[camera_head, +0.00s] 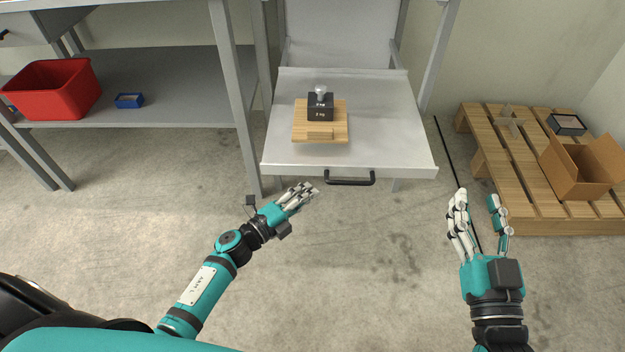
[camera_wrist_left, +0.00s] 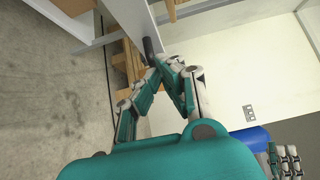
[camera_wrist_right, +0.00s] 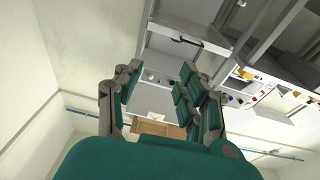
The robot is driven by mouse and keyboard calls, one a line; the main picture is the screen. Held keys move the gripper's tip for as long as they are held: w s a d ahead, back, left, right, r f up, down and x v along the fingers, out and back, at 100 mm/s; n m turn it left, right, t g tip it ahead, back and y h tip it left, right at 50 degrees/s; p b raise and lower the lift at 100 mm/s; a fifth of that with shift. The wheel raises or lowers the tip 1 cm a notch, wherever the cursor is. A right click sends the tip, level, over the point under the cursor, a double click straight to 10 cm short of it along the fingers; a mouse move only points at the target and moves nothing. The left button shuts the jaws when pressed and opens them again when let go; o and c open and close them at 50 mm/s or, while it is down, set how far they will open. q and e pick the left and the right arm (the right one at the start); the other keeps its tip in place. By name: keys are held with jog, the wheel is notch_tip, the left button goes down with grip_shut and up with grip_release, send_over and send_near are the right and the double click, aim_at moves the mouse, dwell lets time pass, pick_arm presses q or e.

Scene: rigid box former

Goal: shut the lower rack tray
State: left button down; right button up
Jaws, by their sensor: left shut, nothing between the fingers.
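The lower rack tray (camera_head: 390,140) is a grey pulled-out shelf with a black handle (camera_head: 349,179) on its front lip. It carries a wooden board with a dark block on it. My left gripper (camera_head: 311,190) is shut and empty, just left of the handle and apart from it in the head view. In the left wrist view its fingers (camera_wrist_left: 165,72) are together near the black handle (camera_wrist_left: 149,48). My right gripper (camera_head: 478,200) is open and empty, to the right of the tray and clear of it. The right wrist view shows its spread fingers (camera_wrist_right: 160,85).
A wooden board (camera_head: 303,122) holds the dark block (camera_head: 320,112) with a round knob. A pallet (camera_head: 490,165) with an open cardboard box (camera_head: 577,180) stands at right. A bench shelf (camera_head: 170,85) with a red bin (camera_head: 62,92) is at left. Floor before the tray is clear.

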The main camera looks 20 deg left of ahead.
aim_at(326, 168)
pick_arm(q)
jog(key=shift+w+a+b, duration=0.15)
jog(key=shift+w+b, duration=0.45)
jog(key=shift+w, duration=2.1)
pick_arm(e)
notch_tip(326, 168, up, 6)
jog(key=s+t+y, duration=0.1)
jog(key=s+t, duration=0.1)
jog(key=t, duration=0.2)
jog(key=shift+a, duration=0.2)
jog(key=shift+f, duration=0.1)
